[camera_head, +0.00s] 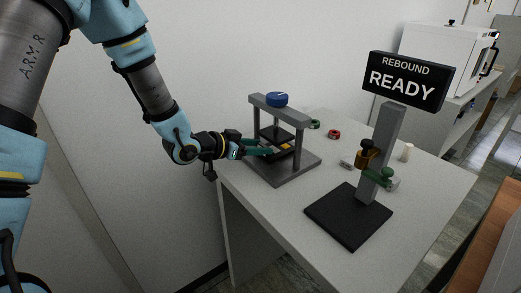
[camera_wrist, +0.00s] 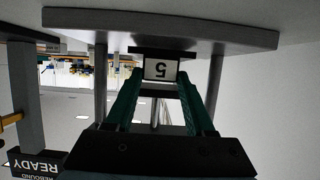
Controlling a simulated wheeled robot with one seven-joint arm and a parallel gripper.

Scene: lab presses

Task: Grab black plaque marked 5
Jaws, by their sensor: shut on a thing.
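My gripper (camera_head: 266,151) reaches from the left into the small grey press (camera_head: 300,166) on the table. Its two green fingers also show in the wrist view (camera_wrist: 161,84), with the tips on either side of the plaque marked 5 (camera_wrist: 161,69). The plaque has a pale face with a black 5, upside down in that view, and dark edges. The gripper is shut on it. In the head view the fingers and the press largely hide the plaque. The press has a blue knob (camera_head: 277,99) on its top beam.
A stand with a black sign reading REBOUND READY (camera_head: 408,80) rises from a black base (camera_head: 348,215) right of the press. A red ring (camera_head: 334,134) and a green ring (camera_head: 314,124) lie behind. The press posts flank my fingers. The table's front right is clear.

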